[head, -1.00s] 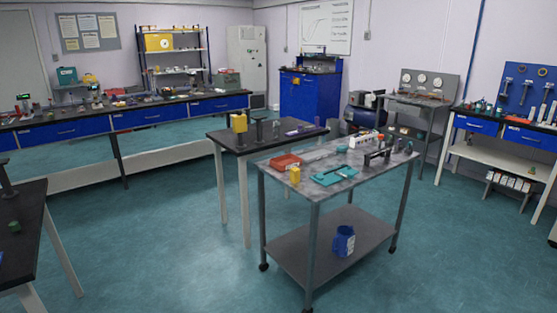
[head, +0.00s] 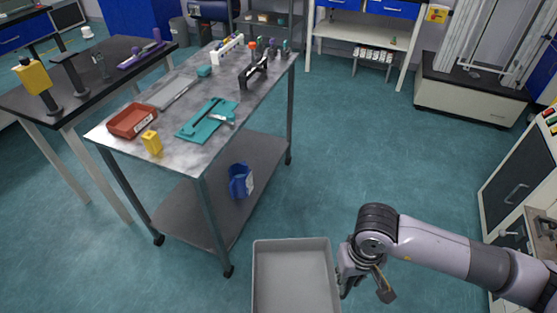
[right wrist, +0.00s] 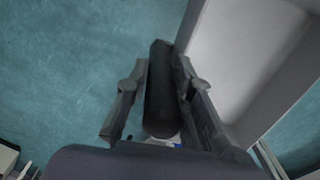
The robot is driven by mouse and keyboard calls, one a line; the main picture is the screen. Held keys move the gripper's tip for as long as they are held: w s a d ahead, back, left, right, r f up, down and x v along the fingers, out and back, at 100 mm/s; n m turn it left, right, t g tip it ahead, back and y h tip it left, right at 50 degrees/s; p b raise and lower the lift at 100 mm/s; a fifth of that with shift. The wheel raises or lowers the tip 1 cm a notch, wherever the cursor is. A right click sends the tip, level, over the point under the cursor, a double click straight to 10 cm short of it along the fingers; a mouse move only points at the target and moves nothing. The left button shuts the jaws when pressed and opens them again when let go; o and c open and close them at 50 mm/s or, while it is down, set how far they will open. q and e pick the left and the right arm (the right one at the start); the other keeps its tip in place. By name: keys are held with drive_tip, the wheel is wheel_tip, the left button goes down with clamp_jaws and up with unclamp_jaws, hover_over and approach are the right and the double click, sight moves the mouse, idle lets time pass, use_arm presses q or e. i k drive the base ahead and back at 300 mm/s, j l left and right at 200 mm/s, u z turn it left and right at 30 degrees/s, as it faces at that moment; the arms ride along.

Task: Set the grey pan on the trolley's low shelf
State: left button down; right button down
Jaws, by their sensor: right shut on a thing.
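The grey pan (head: 292,262) is a shallow open tray at the bottom of the head view, in front of the trolley (head: 205,190). It looks empty, and its near end is cut off by the frame. My right gripper (head: 345,278) is at the pan's right side. In the right wrist view the right gripper (right wrist: 160,85) is shut on a dark, rounded bar, seemingly the pan's handle, beside the pan's pale wall (right wrist: 235,55). The trolley's low shelf (head: 185,217) is grey and flat. A blue container (head: 238,180) stands on its far part. My left gripper is not in view.
The trolley top holds a red tray (head: 132,121), a yellow block (head: 152,144) and a teal fixture (head: 207,119). A black-topped table (head: 85,75) adjoins the trolley's left side. The near part of the low shelf is clear. Open floor lies right of the trolley.

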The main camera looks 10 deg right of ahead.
sight(253, 152)
drive_tip(key=i+l+z, duration=0.25)
drive_tip(key=i+z, duration=0.2)
drive_tip(key=i+l+z, duration=0.1)
drive_tip(key=i+z, duration=0.4)
drive_tip(key=i+j+z, duration=0.1)
drive_tip(key=i+z, duration=0.55)
drive_tip(key=i, duration=1.45)
drive_tip(key=i+u, duration=0.1)
drive_tip(key=u, duration=0.4)
drive_tip(key=i+u, duration=0.1)
drive_tip(key=u, duration=0.4)
drive_tip(key=i+l+u, duration=0.1)
drive_tip(key=u, duration=2.2)
